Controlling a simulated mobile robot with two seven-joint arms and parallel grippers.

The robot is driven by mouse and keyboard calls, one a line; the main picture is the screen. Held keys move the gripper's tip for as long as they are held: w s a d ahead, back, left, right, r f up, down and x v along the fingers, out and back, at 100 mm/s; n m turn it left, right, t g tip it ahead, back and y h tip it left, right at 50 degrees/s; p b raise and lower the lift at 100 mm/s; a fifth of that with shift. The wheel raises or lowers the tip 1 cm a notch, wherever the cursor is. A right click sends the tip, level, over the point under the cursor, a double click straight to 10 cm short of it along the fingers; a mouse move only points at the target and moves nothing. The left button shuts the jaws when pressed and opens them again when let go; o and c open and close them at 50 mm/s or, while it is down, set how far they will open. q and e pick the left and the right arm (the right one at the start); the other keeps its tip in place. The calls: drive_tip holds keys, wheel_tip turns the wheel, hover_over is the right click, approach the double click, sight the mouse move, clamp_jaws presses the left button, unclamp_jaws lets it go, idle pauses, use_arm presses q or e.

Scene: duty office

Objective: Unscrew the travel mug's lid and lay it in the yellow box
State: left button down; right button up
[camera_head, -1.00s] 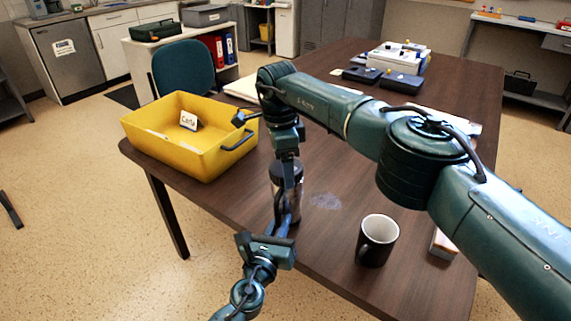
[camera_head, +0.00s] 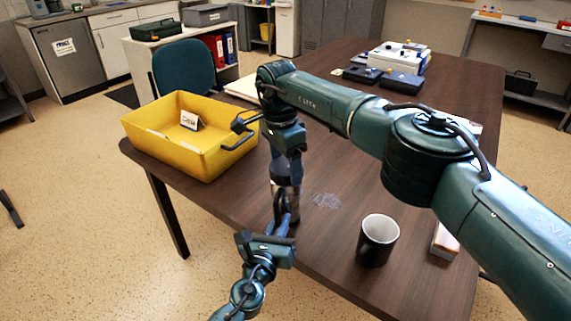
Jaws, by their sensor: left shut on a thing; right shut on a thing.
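The travel mug (camera_head: 287,176) stands upright near the table's front left edge, largely covered by my grippers. My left gripper (camera_head: 283,207) comes from below and is shut on the mug's lower body. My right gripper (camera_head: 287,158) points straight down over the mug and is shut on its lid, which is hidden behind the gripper. I cannot tell how far the lid is turned. The yellow box (camera_head: 190,160) sits at the table's left corner, open at the top, with a small white card inside.
A black mug (camera_head: 378,240), white inside, stands right of the travel mug. A small orange and white box (camera_head: 445,240) lies by the right edge, partly behind my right arm. Dark cases and a white device (camera_head: 400,58) are at the back. A smudge marks the tabletop.

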sight(284, 165)
use_arm(q)
drive_tip(key=shift+s+d+f, duration=0.1)
drive_tip(key=shift+f, duration=0.05)
use_arm(e)
drive_tip(key=shift+r, duration=1)
drive_tip(key=shift+a+r, duration=0.15)
drive_tip(key=shift+r, duration=1.85)
use_arm(q)
drive_tip(key=c, duration=1.4)
unclamp_jaws()
drive_tip(key=shift+o, duration=0.2)
